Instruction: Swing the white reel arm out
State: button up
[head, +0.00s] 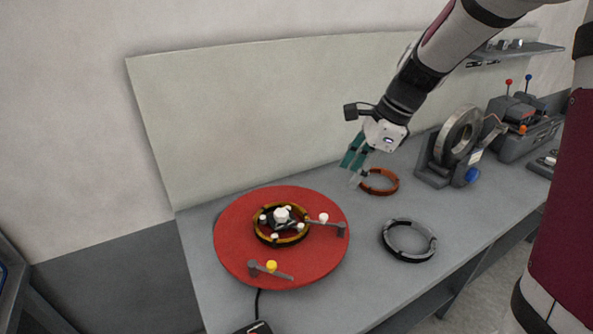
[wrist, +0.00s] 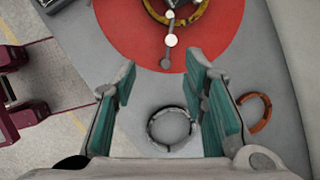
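The white reel arm is a short grey bar with a white knob (head: 323,217) on the red turntable (head: 232,231). Its pivot post is near the disc's right edge, and its inner end reaches the yellow-black coil (head: 259,232). In the wrist view the white knob (wrist: 171,40) and pivot post lie ahead, between the finger directions. My gripper (head: 355,168) is above the bench, up and right of the turntable. Its teal fingers are wide apart and empty in the wrist view (wrist: 161,72).
A second arm with a yellow knob (head: 271,266) lies near the disc's front edge. A grey-black ring (head: 387,243) and an orange ring (head: 391,189) lie right of the turntable. A grey machine with a metal wheel (head: 459,137) stands farther right. The backboard (head: 220,110) rises behind.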

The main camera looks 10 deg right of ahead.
notch_tip(320, 180, down, 4)
jog(key=w+d+m, duration=0.1)
jog(key=w+m, duration=0.2)
send_near(324, 215)
jog(key=x, duration=0.8)
jog(key=shift+p, duration=0.4)
grip_shut()
